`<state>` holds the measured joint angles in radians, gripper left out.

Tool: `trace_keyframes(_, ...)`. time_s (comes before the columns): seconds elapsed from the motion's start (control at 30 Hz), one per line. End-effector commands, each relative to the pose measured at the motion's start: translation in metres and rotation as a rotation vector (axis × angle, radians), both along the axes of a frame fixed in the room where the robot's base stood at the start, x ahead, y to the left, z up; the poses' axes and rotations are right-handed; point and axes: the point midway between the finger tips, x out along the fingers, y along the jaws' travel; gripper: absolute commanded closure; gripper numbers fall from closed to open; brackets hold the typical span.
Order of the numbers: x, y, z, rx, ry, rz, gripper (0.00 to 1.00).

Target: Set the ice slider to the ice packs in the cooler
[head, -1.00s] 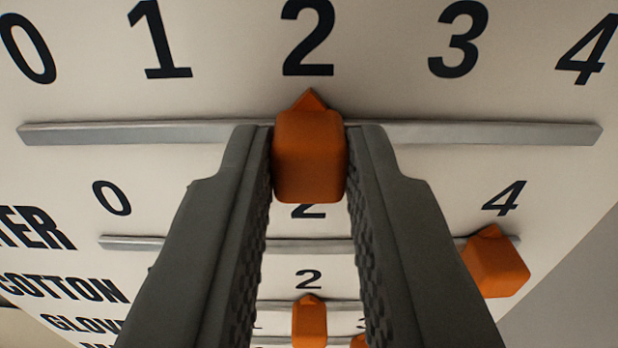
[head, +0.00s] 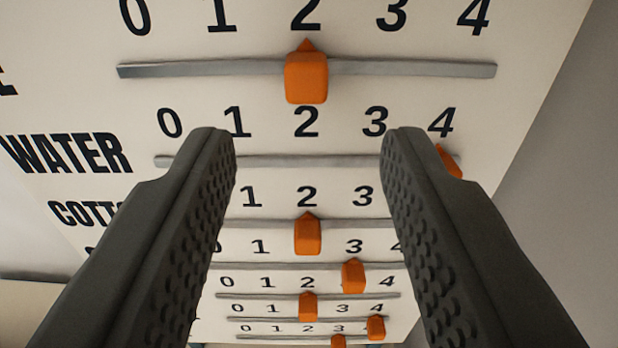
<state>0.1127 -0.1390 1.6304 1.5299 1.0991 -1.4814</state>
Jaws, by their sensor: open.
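The top slider in view has an orange knob (head: 306,78) on a grey rail (head: 420,69), with its pointer at 2. The left end of its label is cut off, with only part of a letter showing, so I cannot tell whether it is the ice slider. My gripper (head: 308,150) is open and empty. Its two dark fingers stand wide apart, below and to either side of that knob, clear of it. The cooler and the ice packs are not in view.
Below is the WATER row, its orange knob (head: 449,161) near 4, partly hidden by my right finger. The COTTON row's knob (head: 307,234) is at 2. Several more sliders with orange knobs lie lower on the white board (head: 530,40). Grey wall shows at right.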

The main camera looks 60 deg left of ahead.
Motion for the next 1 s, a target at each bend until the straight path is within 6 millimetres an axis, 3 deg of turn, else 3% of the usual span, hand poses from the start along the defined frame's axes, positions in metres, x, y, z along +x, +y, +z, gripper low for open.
trace_keyframes(0.5,-0.045,-0.068,0.000,0.000,0.000,-0.002,0.58)
trace_keyframes(0.7,-0.054,-0.081,0.000,0.000,0.000,-0.001,0.58)
trace_keyframes(1.0,-0.057,-0.085,0.000,0.000,0.000,0.001,0.58)
